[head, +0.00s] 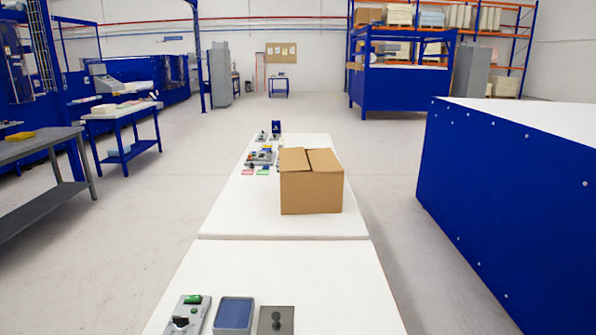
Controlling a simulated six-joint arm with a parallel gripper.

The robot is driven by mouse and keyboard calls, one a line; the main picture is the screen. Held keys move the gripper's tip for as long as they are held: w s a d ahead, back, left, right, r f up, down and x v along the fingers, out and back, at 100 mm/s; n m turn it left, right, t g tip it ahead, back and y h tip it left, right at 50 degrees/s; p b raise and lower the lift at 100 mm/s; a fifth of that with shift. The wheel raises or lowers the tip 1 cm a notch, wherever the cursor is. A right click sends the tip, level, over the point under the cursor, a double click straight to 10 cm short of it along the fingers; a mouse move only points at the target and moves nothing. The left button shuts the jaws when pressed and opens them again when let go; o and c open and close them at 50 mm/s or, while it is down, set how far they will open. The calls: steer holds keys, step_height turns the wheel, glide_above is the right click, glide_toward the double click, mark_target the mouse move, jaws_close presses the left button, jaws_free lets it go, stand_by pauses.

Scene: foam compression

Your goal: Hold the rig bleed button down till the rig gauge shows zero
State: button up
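My gripper is not in view. No rig bleed button or gauge can be made out for certain. On the near white bench, at the bottom of the head view, a grey control box (187,315) carries a green part and a black knob. Several small devices (262,157) stand along the left side of the far bench, with a dark blue block (276,127) at its end. They are too small to tell which is the rig, and no reading shows.
A blue-topped pad (234,313) and a dark grey plate (276,321) lie beside the control box. A cardboard box (312,188) stands on the far white bench (225,222). The right part of the near bench (330,280) is clear. A large blue cabinet (500,190) stands right.

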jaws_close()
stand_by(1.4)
